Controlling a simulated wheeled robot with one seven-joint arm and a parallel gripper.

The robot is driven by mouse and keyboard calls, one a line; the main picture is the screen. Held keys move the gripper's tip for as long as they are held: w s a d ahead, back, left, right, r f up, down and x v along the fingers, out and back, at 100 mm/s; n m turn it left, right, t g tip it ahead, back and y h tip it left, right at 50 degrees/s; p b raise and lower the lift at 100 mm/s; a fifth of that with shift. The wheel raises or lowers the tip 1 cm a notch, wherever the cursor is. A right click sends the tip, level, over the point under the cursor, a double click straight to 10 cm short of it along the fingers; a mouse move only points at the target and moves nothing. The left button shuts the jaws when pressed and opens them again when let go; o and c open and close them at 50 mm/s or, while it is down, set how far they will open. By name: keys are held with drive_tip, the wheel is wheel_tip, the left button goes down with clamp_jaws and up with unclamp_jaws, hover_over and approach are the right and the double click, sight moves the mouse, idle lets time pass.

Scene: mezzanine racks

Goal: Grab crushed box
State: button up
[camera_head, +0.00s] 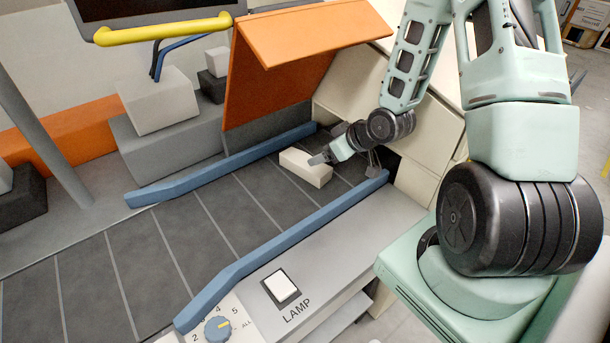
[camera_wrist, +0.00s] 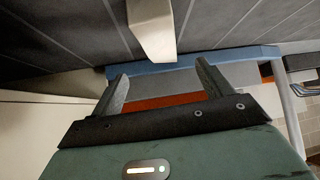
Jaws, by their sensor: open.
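A small cream box (camera_head: 306,167) lies on the dark belt, between the two blue side rails. I cannot make out any crushing on it. It also shows at the top of the wrist view (camera_wrist: 152,28), partly cut off by the frame edge. My gripper (camera_head: 318,160) is right beside the box at its right end in the head view; whether they touch I cannot tell. In the wrist view my gripper (camera_wrist: 162,85) has its two fingers apart with nothing between them, and the box lies beyond the fingertips.
Blue rails (camera_head: 285,240) border the dark belt (camera_head: 190,225). An orange flap (camera_head: 300,35) stands over the belt's far end beside cream panels. A LAMP button (camera_head: 281,286) and a blue dial (camera_head: 217,328) sit on the near ledge. Grey and white blocks (camera_head: 158,100) lie beyond the far rail.

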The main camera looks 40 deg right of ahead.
sight(306, 160)
drive_tip(key=b+x, duration=0.5)
drive_tip(key=x, duration=0.6)
drive_tip(key=shift+r, duration=0.1)
drive_tip(key=c, duration=1.1)
